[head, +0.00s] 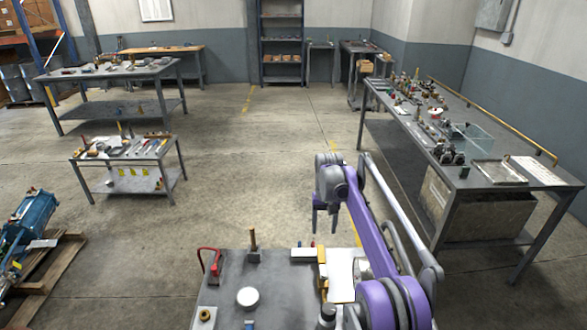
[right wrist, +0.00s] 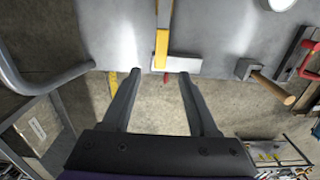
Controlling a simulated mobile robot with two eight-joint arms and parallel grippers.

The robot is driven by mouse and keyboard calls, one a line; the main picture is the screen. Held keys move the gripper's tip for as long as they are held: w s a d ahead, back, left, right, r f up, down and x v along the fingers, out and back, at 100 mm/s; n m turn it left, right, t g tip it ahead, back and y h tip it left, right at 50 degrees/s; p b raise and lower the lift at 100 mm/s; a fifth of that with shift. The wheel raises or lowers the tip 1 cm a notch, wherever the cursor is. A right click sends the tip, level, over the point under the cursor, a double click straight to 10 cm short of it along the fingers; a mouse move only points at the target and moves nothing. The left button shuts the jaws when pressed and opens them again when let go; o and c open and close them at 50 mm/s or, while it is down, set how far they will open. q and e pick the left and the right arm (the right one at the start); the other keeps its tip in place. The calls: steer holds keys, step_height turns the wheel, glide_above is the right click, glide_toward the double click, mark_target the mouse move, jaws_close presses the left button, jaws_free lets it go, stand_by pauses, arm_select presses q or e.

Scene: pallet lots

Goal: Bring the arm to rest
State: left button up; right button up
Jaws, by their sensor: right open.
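My right arm, purple and grey, reaches forward over the near workbench (head: 225,291) in the head view. My right gripper (head: 324,214) hangs just beyond the bench's far edge, fingers pointing down. In the right wrist view the two fingers of the gripper (right wrist: 160,77) stand wide apart with nothing held between them. Bare concrete floor and the bench edge show past them. My left gripper is in neither view.
The near bench holds a red-handled tool (head: 209,262), a wooden-handled hammer (head: 253,244), a white round item (head: 247,297) and a yellow-and-white item (head: 322,265). A long cluttered table (head: 450,184) stands to the right. Open floor (head: 255,190) lies ahead.

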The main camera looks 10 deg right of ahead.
steer(key=s+a+r+n+t, duration=0.1)
steer(key=s+r, duration=0.3)
steer(key=s, duration=0.4)
steer(key=s+a+r+t, duration=0.15)
steer(key=s+r, duration=0.25)
steer(key=s, duration=0.5)
steer(key=s+f+t, duration=0.1)
steer(key=s+f, duration=0.3)
steer(key=s, duration=0.7)
steer(key=s+f+t, duration=0.2)
steer(key=s+f, duration=0.3)
steer(key=s, duration=0.6)
steer(key=shift+s+f+n, duration=0.25)
steer(key=shift+f+n, duration=0.05)
steer(key=shift+n, duration=0.1)
steer(key=shift+c, duration=0.8)
